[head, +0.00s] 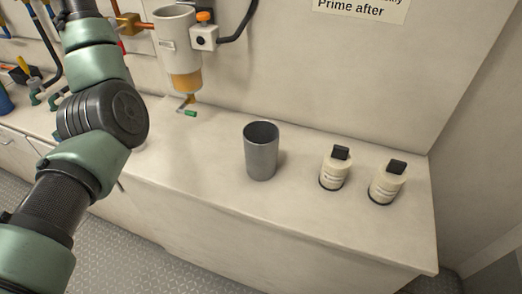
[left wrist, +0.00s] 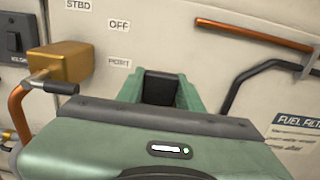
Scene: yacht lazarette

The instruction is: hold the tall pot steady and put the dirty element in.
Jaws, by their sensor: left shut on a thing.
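The tall pot (head: 261,158), a grey metal cylinder with an open top, stands upright on the pale counter. Nothing touches it, and its bottom inside is hidden in shadow. I cannot make out the dirty element in either view. My left arm crosses the left of the head view, with its gripper out of that picture. In the left wrist view my left gripper (left wrist: 160,90) points at the wall with its fingers closed. My right gripper is in neither view.
Two cream bottles with black caps (head: 335,168) (head: 387,183) stand right of the pot. A filter housing (head: 178,50) with an amber bowl hangs on the wall above. A brass valve (left wrist: 60,65) and copper pipe (left wrist: 255,35) are near my left gripper. The counter (head: 200,150) is clear around the pot.

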